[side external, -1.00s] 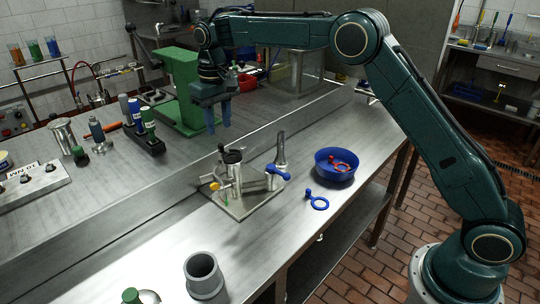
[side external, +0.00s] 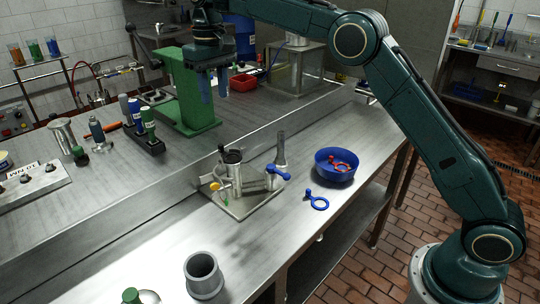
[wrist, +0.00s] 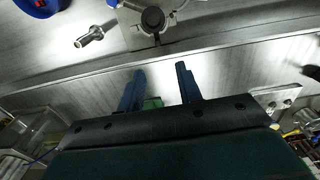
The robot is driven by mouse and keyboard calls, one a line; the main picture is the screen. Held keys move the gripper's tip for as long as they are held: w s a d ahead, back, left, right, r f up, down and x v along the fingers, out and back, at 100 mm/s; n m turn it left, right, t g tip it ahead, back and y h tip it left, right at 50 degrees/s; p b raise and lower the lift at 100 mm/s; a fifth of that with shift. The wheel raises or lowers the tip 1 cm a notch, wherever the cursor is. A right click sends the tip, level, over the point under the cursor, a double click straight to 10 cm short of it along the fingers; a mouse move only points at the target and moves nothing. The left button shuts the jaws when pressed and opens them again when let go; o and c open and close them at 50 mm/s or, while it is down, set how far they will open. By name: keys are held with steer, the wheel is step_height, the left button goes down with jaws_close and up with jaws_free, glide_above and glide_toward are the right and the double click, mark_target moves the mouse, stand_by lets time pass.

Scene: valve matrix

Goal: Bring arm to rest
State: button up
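My gripper (side external: 214,88) hangs in the air above the bench, with its blue fingers pointing down. In the wrist view my gripper (wrist: 160,85) has its two fingers apart and nothing held between them. The valve fixture (side external: 240,203) stands on a metal plate on the front bench, below and apart from my gripper. It has a blue handle (side external: 278,172) and a yellow part (side external: 215,186). The fixture also shows at the top of the wrist view (wrist: 155,22).
A blue bowl (side external: 335,174) holds a red ring-shaped handle (side external: 340,161); a blue one (side external: 317,201) lies beside it. A grey cup (side external: 203,274) stands at the front.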

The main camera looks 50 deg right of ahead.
steer(key=s+d+r+t, duration=0.1)
steer(key=s+d+r, duration=0.25)
steer(key=s, duration=0.55)
steer(key=s+d+r+t, duration=0.2)
steer(key=s+r, duration=0.3)
steer(key=s, duration=0.5)
steer(key=s+d+f+t, duration=0.1)
steer(key=s+f, duration=0.4)
steer(key=s, duration=0.5)
steer(key=s+d+f+t, duration=0.1)
steer(key=s+f, duration=0.4)
steer(key=s, duration=0.6)
steer(key=shift+d, duration=0.55)
